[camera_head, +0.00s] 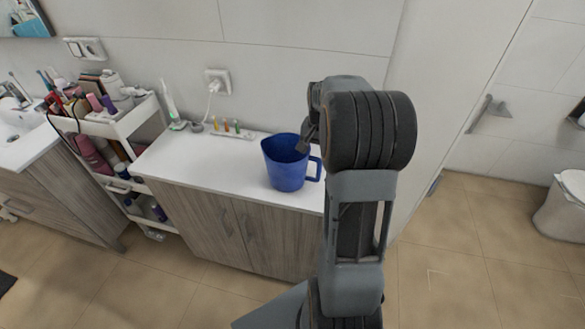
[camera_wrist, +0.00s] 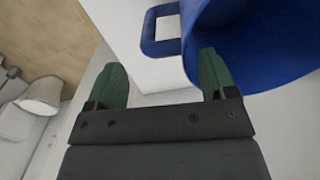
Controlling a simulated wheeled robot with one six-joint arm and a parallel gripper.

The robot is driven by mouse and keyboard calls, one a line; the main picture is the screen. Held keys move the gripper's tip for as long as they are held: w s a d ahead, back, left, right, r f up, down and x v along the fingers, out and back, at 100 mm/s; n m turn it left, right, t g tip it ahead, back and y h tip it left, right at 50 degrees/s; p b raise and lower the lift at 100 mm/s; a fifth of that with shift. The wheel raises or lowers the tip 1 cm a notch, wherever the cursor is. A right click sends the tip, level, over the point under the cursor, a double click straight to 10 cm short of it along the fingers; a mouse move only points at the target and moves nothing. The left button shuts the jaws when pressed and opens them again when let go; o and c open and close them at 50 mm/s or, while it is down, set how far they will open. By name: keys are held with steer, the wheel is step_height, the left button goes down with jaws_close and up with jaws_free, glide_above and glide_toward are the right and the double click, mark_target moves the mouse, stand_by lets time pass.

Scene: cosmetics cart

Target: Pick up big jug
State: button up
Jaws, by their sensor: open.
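The big jug (camera_head: 287,164) is blue, with a spout and a side handle. It stands upright on the white top of a wooden cabinet, its handle toward the right in the head view. In the wrist view the jug (camera_wrist: 264,40) fills the upper right, and its handle (camera_wrist: 160,32) is at the upper middle. My gripper (camera_wrist: 163,82) is open, with two green fingers apart and nothing between them. The right finger is close to the jug's rim, and the handle lies just beyond the gap; I cannot tell whether they touch. In the head view my arm hides most of the gripper.
The cabinet top (camera_head: 195,165) is mostly clear left of the jug. Several small items and an electric toothbrush (camera_head: 171,106) stand along the wall. A loaded white cart (camera_head: 131,122) is at the left. A toilet (camera_head: 566,205) stands at the far right.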

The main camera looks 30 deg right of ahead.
mark_target(316, 161)
steer(key=shift+s+a+f+p, duration=0.15)
steer(key=shift+f+p, duration=0.2)
steer(key=shift+f, duration=1)
steer(key=shift+a+f+p, duration=0.1)
steer(key=shift+f+p, duration=0.25)
steer(key=shift+f, duration=1)
steer(key=shift+c, duration=0.3)
steer(key=c, duration=1.1)
